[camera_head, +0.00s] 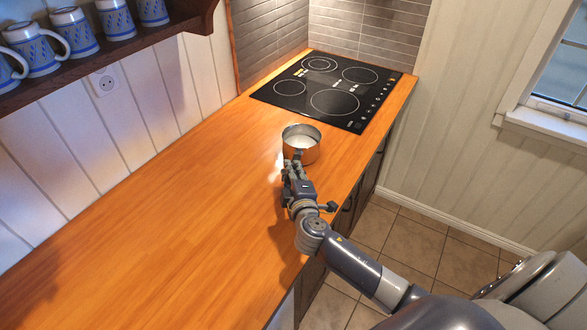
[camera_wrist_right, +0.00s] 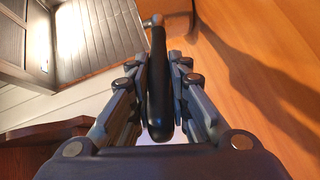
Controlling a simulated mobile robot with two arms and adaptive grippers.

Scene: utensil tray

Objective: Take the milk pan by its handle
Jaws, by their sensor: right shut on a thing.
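The milk pan (camera_head: 301,146) is a small round metal pan. In the head view it stands on the wooden counter, a little short of the hob. Its handle points toward me and is mostly hidden behind my right gripper (camera_head: 293,168). In the right wrist view the black handle (camera_wrist_right: 159,85) runs between the two fingers of my right gripper (camera_wrist_right: 160,80), which is shut on it. Only a small edge of the pan body shows at the top of that view. My left gripper is in neither view.
The wooden counter (camera_head: 150,235) is bare to the left and in front of the pan. A black hob (camera_head: 330,88) lies beyond the pan. Several blue-patterned mugs (camera_head: 75,32) stand on a shelf (camera_head: 120,48) at the upper left. The counter's right edge is close to the pan.

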